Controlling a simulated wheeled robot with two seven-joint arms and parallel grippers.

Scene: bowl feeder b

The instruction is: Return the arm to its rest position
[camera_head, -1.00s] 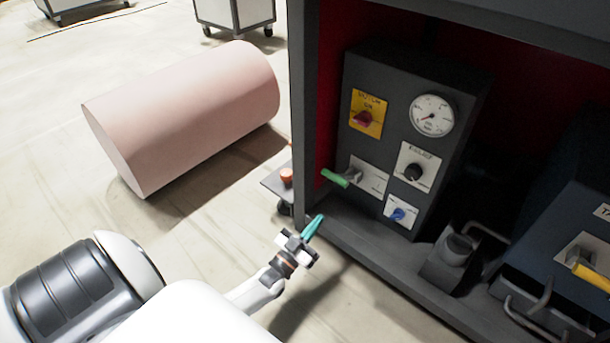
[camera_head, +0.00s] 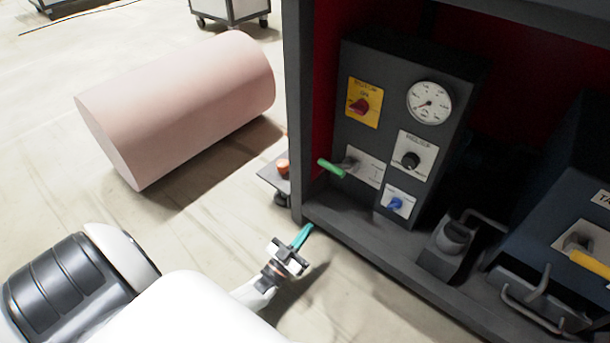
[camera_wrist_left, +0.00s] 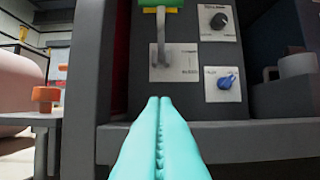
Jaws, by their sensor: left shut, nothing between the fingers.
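My left gripper (camera_head: 303,236) has teal fingers and is in front of the dark machine frame, low and to the left of the control panel (camera_head: 372,125). In the left wrist view its fingers (camera_wrist_left: 160,105) are pressed together with nothing between them. They point toward the panel's lower part and touch nothing that I can see. My left arm comes in from the lower left. My right gripper does not show in either view.
The panel carries a green-handled lever (camera_head: 332,167), a red switch on a yellow plate (camera_head: 363,101), a gauge (camera_head: 429,102), a black knob (camera_head: 411,160) and a blue knob (camera_head: 396,204). A pink cylinder (camera_head: 180,105) lies on the floor. An orange button (camera_head: 282,166) stands beside the frame.

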